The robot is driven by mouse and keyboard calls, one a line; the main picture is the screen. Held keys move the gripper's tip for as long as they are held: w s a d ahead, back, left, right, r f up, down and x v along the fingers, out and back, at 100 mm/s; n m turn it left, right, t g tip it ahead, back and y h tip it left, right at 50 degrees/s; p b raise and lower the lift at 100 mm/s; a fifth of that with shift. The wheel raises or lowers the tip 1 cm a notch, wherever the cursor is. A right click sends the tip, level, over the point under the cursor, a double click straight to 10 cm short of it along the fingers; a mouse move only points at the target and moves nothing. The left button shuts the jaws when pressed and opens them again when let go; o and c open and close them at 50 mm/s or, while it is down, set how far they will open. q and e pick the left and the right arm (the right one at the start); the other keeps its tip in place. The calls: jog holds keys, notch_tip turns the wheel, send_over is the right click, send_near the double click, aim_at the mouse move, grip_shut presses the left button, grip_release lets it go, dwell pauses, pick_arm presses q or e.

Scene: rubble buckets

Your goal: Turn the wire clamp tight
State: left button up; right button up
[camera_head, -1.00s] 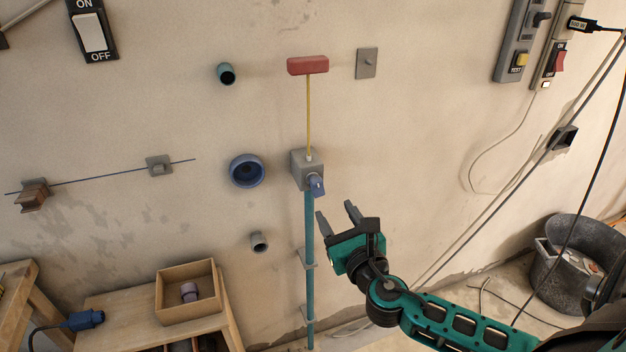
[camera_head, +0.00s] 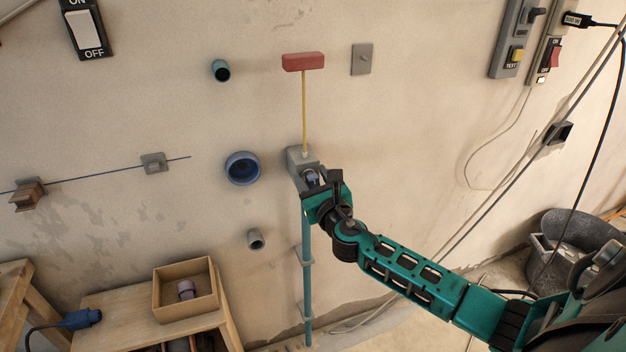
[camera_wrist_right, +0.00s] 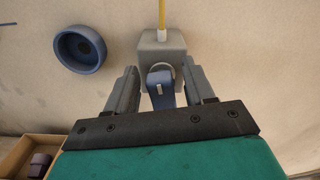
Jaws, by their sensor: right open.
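The wire clamp is a grey block (camera_head: 299,158) on the wall, at the top of a teal pipe (camera_head: 307,285). A yellow wire or rod (camera_head: 304,110) rises from it to a red block (camera_head: 303,62). A blue knob (camera_wrist_right: 161,95) with a white mark sits on the block's front, below a pale ring. My right gripper (camera_head: 316,178) is at the clamp and open, with one finger on each side of the knob in the right wrist view. Narrow gaps show beside the knob. In the head view the gripper hides most of the knob. My left gripper is out of view.
A blue round socket (camera_head: 242,168) is on the wall left of the clamp. A grey pipe stub (camera_head: 256,239) is lower left. A wooden box (camera_head: 155,292) stands on a bench at lower left. The wall right of the clamp is largely clear.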

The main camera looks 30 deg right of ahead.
jog(key=shift+c, duration=0.4)
jog(key=c, duration=0.6)
jog(key=shift+c, duration=1.4)
